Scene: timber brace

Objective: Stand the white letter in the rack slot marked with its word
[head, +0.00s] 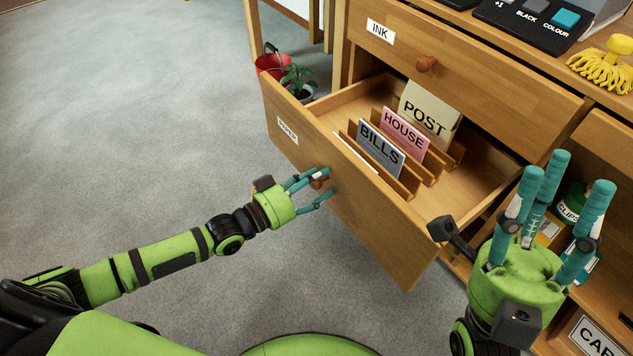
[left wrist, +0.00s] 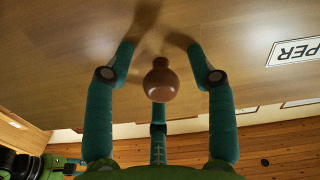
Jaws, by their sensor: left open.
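The rack (head: 431,180) stands in the open lower drawer (head: 345,205). Its slots hold a cream POST card (head: 428,112), a pink HOUSE card (head: 404,134) and a grey BILLS card (head: 381,146). A thin white edge (head: 356,153) shows in front of BILLS; it may be the white letter, and no word on it is visible. My left gripper (head: 318,187) is open, its fingers around the drawer's round knob (left wrist: 160,82) with gaps on both sides. My right gripper (head: 556,205) points upward at the right, fingers spread, open and empty.
A closed INK drawer (head: 455,75) is above the open one. A CLIPS container (head: 571,203) stands behind my right fingers. A potted plant (head: 298,82) and red bucket (head: 272,64) are behind. Floor at left is clear.

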